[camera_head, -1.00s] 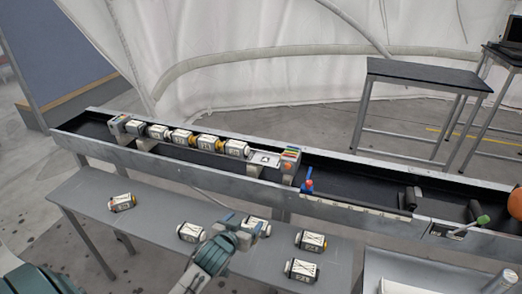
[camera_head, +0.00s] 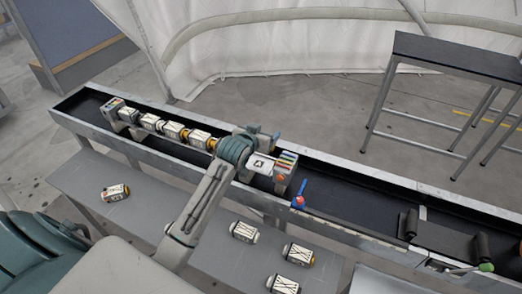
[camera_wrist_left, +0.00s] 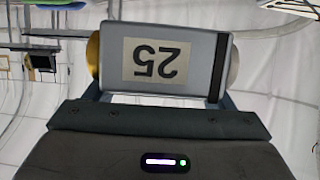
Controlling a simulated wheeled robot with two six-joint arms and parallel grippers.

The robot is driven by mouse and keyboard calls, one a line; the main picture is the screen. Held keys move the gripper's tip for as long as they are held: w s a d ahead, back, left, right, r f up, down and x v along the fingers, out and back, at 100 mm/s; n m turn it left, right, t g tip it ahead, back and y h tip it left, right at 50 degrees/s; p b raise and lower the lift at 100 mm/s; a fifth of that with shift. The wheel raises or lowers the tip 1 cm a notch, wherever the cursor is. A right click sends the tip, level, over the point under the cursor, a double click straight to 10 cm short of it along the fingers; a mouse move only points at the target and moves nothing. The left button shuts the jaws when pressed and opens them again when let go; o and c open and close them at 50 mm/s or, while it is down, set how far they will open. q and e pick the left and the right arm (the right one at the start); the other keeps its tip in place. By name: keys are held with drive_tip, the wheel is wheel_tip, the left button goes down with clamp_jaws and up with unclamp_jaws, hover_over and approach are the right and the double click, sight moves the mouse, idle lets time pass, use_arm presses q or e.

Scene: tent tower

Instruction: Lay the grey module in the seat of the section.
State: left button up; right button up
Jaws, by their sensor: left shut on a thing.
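My left gripper (camera_head: 262,131) is shut on the grey module (camera_wrist_left: 164,60), which fills the left wrist view. It has a pale label reading 25, upside down there, a yellow end at left and a dark band at right. In the head view the gripper is above the section (camera_head: 287,168), near the seat (camera_head: 262,163), a white area marked A beside a coloured striped block. Whether the module touches anything is hidden there. White-labelled modules (camera_head: 174,130) stand in a row left of the gripper. My right gripper is not in view.
Loose modules (camera_head: 244,231) lie on the grey bench (camera_head: 85,182) in front of the long black trough (camera_head: 345,187). A blue-and-red piece (camera_head: 299,195) stands right of the section. A dark table (camera_head: 460,52) stands behind.

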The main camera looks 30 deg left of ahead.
use_arm(q)
drive_tip(key=f, duration=0.3)
drive_tip(key=shift+s+f+p, duration=0.1)
drive_tip(key=shift+s+p, duration=0.1)
drive_tip(key=shift+p, duration=0.2)
wheel_tip(320, 180, down, 4)
drive_tip(key=shift+w+r+p, duration=0.1)
drive_tip(key=shift+r+p, duration=0.15)
drive_tip(key=shift+p, duration=0.35)
drive_tip(key=shift+f, duration=0.45)
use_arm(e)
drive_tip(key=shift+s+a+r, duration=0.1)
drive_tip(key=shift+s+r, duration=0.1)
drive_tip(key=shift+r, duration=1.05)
use_arm(q)
drive_tip(key=o, duration=1)
drive_tip(key=shift+f, duration=0.15)
drive_tip(key=b+v, duration=0.3)
drive_tip(key=v, duration=0.9)
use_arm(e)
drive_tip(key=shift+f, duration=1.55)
